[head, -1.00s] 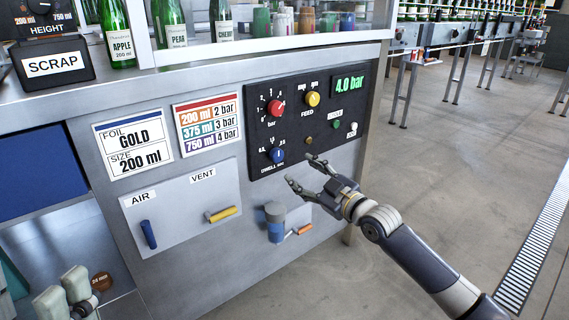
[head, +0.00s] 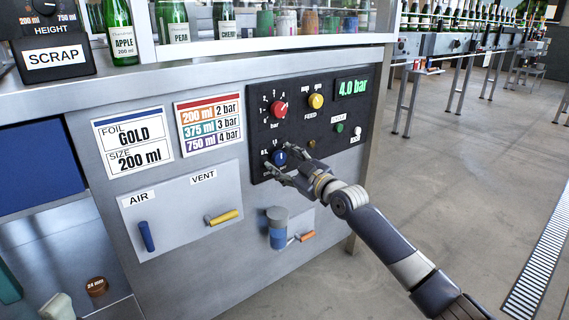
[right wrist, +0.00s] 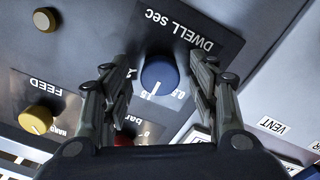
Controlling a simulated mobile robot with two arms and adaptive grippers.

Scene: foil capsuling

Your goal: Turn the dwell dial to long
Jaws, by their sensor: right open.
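The dwell dial is a blue round knob (head: 280,157) at the lower left of the black control panel (head: 343,112). It also shows in the right wrist view (right wrist: 160,74), beneath the words "DWELL sec". Its white mark points up in the head view, towards the middle number, which looks like 1.5. My right gripper (head: 275,170) is at the dial, with its fingers open. In the right wrist view my right gripper (right wrist: 155,78) has one finger on each side of the knob, with gaps between. Whether the fingertips reach knob depth is unclear. My left gripper is not identifiable.
A red knob (head: 278,109) sits above the dial, and a yellow FEED knob (head: 316,101) to its upper right. A brown button (head: 311,143) is close to the right. The blue air lever (head: 147,236) and yellow vent lever (head: 223,217) are lower left.

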